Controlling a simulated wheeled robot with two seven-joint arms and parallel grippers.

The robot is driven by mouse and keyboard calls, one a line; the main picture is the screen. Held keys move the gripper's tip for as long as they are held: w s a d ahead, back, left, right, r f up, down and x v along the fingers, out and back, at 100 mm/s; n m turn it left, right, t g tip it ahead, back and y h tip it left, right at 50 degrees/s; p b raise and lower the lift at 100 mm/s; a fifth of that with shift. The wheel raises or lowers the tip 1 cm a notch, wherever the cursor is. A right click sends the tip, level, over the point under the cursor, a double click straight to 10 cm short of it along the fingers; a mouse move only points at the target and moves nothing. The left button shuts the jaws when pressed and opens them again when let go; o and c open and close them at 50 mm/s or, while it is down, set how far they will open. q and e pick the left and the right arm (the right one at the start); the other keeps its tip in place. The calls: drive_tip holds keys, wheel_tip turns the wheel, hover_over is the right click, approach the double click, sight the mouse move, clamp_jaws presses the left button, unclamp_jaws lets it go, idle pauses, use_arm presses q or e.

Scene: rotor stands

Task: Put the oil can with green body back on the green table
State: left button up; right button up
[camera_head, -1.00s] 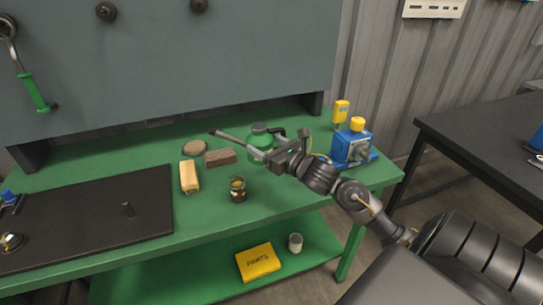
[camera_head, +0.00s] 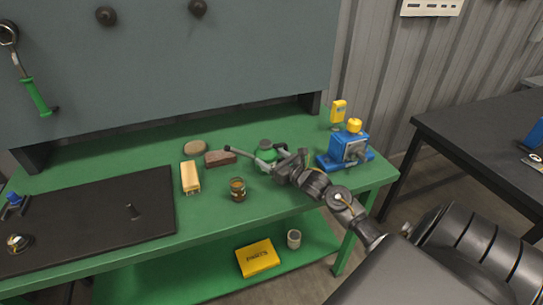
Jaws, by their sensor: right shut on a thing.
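The oil can with a green body (camera_head: 265,159) is at the right part of the green table (camera_head: 215,220), with its long dark spout pointing left. My right gripper (camera_head: 280,165) is shut on the oil can from its right side and partly hides it. The can's base is at or very near the tabletop; I cannot tell whether it touches. My left gripper is not in view.
A blue machine (camera_head: 348,149) stands right of the gripper, with a yellow device (camera_head: 338,109) behind it. Clear tabletop is in front.

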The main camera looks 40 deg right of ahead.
drive_tip(key=shift+f+b, duration=0.2)
drive_tip(key=shift+b, duration=0.1)
drive_tip(key=o, duration=1.5)
drive_tip(key=shift+r, duration=0.1)
drive_tip(key=shift+s+r+p, duration=0.1)
drive_tip(key=shift+r+p, duration=0.05)
drive_tip(key=shift+p, duration=0.15)
drive_tip(key=s+b, duration=0.1)
drive_tip(key=s, duration=0.2)
drive_tip(key=s+b, duration=0.1)
drive_tip(key=s, duration=0.3)
drive_tip(key=s+d, duration=0.1)
drive_tip(key=s, duration=0.2)
drive_tip(key=shift+s+b, duration=0.25)
drive_tip(key=shift+b, duration=0.15)
drive_tip(key=shift+s, duration=0.7)
